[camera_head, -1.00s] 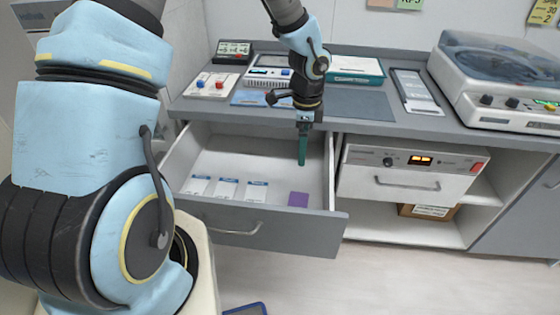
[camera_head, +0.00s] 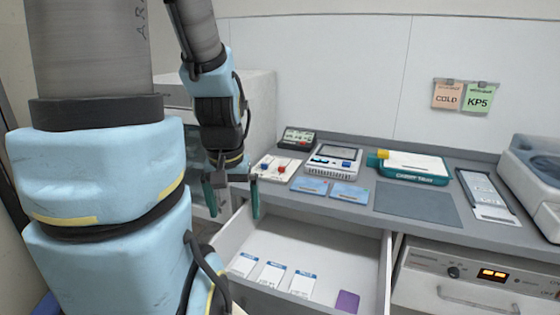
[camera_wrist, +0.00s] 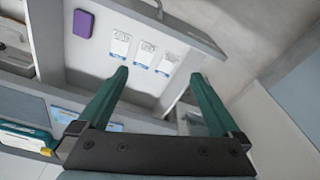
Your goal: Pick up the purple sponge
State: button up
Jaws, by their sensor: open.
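The purple sponge (camera_head: 347,301) lies flat in the front right part of the open drawer (camera_head: 316,243). It also shows in the wrist view (camera_wrist: 83,23), at the upper left, beyond the left finger. My gripper (camera_head: 232,199) is open and empty, with its two green fingers pointing down. It is above the left side of the drawer, apart from the sponge and to its left. In the wrist view my gripper (camera_wrist: 158,84) has its fingers spread wide with nothing between them but the view of the drawer.
Several white cards with blue bands (camera_head: 271,276) lie left of the sponge in the drawer. The counter (camera_head: 334,209) above holds a meter (camera_head: 333,161), a teal tray (camera_head: 412,168) and a grey mat (camera_head: 416,203). A unit with a lit display (camera_head: 493,275) is right of the drawer.

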jog(key=w+d+f+m+b, duration=0.2)
jog(key=w+d+f+m, duration=0.3)
jog(key=m, duration=0.6)
jog(key=m+g+b, duration=0.2)
jog(key=m+b, duration=0.3)
jog(key=m, duration=2.4)
send_over(347, 305)
jog(key=f, duration=2.7)
jog(key=shift+w+f, duration=0.1)
jog(key=shift+w, duration=0.15)
jog(key=shift+s+f+p, duration=0.2)
jog(key=shift+f+p, duration=0.6)
jog(key=shift+f, duration=1.85)
